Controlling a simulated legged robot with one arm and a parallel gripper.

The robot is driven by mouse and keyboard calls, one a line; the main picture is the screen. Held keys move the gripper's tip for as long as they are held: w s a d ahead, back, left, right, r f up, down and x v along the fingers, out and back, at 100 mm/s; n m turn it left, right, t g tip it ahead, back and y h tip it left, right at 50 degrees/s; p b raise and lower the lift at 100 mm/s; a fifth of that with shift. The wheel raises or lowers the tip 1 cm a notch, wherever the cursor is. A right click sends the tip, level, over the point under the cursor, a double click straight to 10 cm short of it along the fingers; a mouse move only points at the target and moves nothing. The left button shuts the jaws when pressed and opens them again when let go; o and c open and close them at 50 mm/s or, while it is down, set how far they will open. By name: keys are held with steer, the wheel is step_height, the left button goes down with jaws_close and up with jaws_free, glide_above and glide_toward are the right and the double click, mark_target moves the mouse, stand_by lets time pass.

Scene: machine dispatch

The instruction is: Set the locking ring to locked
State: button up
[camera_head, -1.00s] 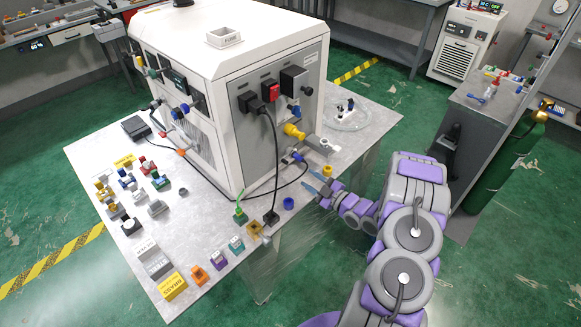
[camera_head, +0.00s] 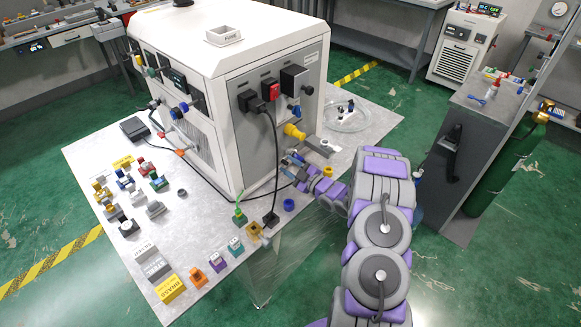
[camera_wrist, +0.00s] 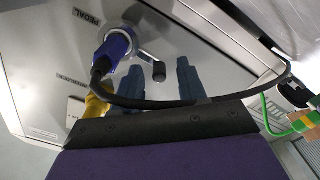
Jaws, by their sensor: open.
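A short grey lever with a black knob (camera_wrist: 158,72) sticks out from the ring. A black cable (camera_wrist: 150,104) leaves the connector and runs across the view, over the base of my fingers. My gripper (camera_wrist: 158,78) is open, with the black knob seen between its two blue-grey fingertips; contact cannot be told. In the head view my gripper (camera_head: 290,163) is at the machine's lower right panel, hiding most of the connector.
The white machine (camera_head: 180,45) stands on a grey table (camera_head: 200,215). A yellow fitting (camera_head: 293,131) with a grey handle is just above my gripper. Several small connectors and blocks lie on the table's left and front.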

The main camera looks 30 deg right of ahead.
steer(key=shift+c, duration=0.2)
jaws_close()
steer(key=shift+r+m+p, duration=0.2)
steer(key=shift+m+p, duration=0.2)
steer(key=shift+p, duration=0.05)
stand_by(0.4)
steer(key=d+r+m+p, duration=0.1)
steer(key=m+p, duration=0.2)
steer(key=m, duration=0.1)
steer(key=w+d+r+m+p, duration=0.1)
steer(key=d+r+m+p, duration=0.1)
steer(key=m+p, duration=0.2)
steer(key=d+r+m+p, duration=0.1)
steer(key=m+p, duration=0.2)
steer(key=m, duration=0.3)
steer(key=shift+w+d+r, duration=0.2)
steer(key=shift+w+r, duration=0.05)
steer(key=shift+r, duration=0.05)
steer(key=shift+w+d+m+p, duration=0.1)
steer(key=shift+d+m+p, duration=0.25)
steer(key=shift+m, duration=0.75)
